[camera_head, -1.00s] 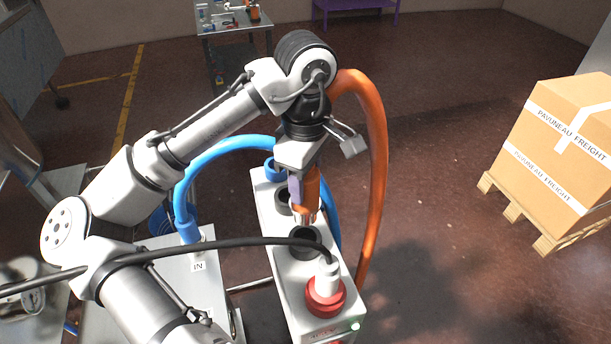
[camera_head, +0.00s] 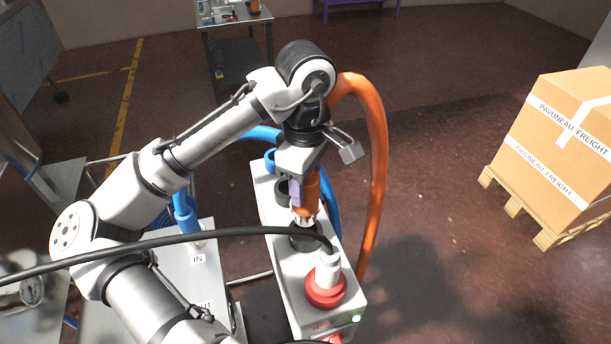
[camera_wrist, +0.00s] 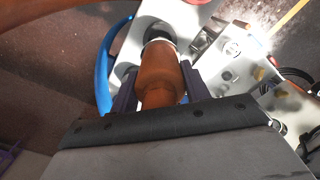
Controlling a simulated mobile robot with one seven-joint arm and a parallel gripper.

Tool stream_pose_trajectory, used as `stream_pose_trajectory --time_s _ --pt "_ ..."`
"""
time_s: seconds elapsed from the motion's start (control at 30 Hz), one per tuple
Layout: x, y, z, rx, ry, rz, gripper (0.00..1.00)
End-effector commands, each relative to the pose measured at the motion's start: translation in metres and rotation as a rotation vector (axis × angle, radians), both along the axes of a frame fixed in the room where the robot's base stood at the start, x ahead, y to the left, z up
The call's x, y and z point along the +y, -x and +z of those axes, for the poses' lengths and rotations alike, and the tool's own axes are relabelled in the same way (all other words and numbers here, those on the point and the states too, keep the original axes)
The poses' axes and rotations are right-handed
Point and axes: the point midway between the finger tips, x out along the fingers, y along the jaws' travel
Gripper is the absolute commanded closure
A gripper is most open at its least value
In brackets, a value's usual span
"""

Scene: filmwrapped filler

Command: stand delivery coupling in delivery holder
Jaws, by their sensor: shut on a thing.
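The delivery coupling (camera_head: 306,192) is the orange end of the orange hose (camera_head: 376,170), with a metal tip pointing down. My gripper (camera_head: 301,186) is shut on it, and it looks about upright. In the wrist view the coupling (camera_wrist: 160,72) lies between my dark fingers (camera_wrist: 157,88). The black cup (camera_head: 305,239) below it on the pale box, seemingly the delivery holder, also shows in the wrist view (camera_wrist: 157,31). The metal tip is at the cup's mouth; I cannot tell how far inside it is.
A black cable (camera_head: 200,239) crosses in front. A carton (camera_head: 566,140) on a pallet stands right, with clear floor between.

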Motion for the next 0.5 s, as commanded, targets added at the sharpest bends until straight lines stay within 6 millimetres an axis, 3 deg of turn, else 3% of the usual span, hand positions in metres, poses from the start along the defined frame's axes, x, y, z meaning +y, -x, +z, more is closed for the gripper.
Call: stream_pose_trajectory --time_s 0.5 --pt "0.000 0.000 -0.032 -0.001 0.000 0.001 0.91"
